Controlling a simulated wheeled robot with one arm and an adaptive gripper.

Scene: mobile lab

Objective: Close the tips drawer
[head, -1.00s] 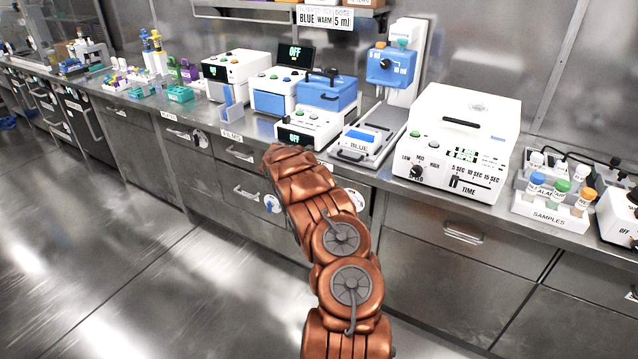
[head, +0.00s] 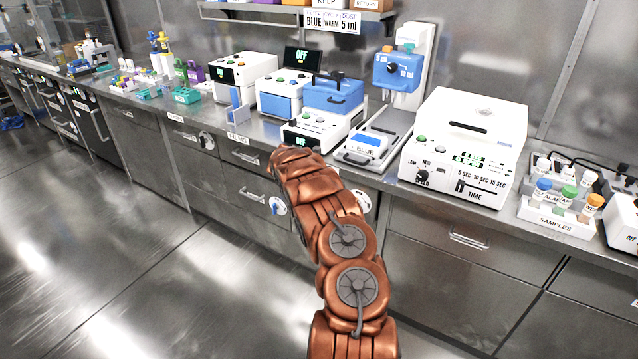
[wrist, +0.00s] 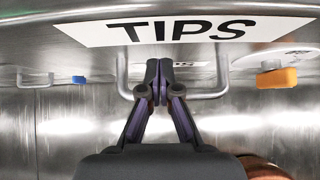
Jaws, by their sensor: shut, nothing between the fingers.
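In the wrist view, a white TIPS label (wrist: 185,30) spans the bench edge above a steel drawer front. The tips drawer's bar handle (wrist: 208,95) sits below it, partly behind my fingers. My gripper (wrist: 158,68) is shut and empty, its fingertips in front of the middle of the handle; I cannot tell whether they touch. A smaller white label behind the fingers is mostly covered. In the head view my copper arm hides the tips drawer and my gripper. How far the drawer stands out cannot be told.
An orange knob (wrist: 277,77) on a white disc sits right of the handle; a blue knob (wrist: 78,79) sits to the left. The floor at left (head: 100,260) is clear.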

